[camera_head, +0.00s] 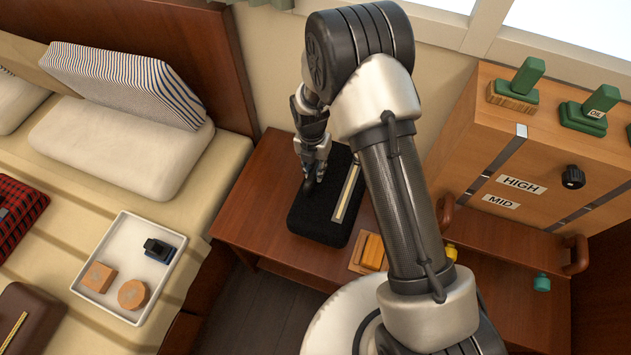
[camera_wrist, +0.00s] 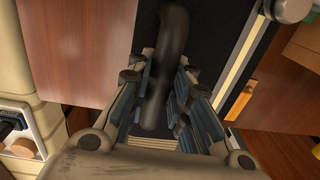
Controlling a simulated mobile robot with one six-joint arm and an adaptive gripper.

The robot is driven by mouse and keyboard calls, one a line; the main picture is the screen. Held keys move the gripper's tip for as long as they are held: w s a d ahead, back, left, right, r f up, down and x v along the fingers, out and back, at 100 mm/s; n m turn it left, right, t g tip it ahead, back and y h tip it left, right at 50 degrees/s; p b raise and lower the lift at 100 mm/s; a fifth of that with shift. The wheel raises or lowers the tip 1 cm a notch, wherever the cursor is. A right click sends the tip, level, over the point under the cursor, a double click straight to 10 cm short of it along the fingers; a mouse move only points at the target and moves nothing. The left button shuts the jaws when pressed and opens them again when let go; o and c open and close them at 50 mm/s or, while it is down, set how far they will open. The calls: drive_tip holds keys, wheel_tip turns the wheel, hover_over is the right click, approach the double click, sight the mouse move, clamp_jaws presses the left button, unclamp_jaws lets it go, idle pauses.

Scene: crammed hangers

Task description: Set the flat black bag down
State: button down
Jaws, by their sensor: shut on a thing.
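The flat black bag (camera_head: 318,222) is dark and rectangular, with a pale strip along its right side. It lies flat over the brown wooden bedside table; I cannot tell whether its underside touches the top. My gripper (camera_head: 311,186) is above the bag's left part, pointing down, with its fingers closed around the bag's dark handle. In the wrist view, the bag (camera_wrist: 208,45) spreads beneath my gripper (camera_wrist: 165,125), and the thick curved handle runs between the fingers. My arm covers part of the bag's right side in the head view.
The wooden table (camera_head: 262,205) has bare top left of the bag. A small orange-yellow block (camera_head: 369,252) is close to the bag's lower right. A wooden cabinet (camera_head: 530,165) stands at right. The bed at left holds pillows and a white tray (camera_head: 122,230).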

wheel_tip(320, 180, down, 6)
drive_tip(key=shift+f+b, duration=0.1)
drive_tip(key=shift+b, duration=0.7)
drive_tip(key=c, duration=1.5)
unclamp_jaws()
drive_tip(key=shift+o, duration=0.2)
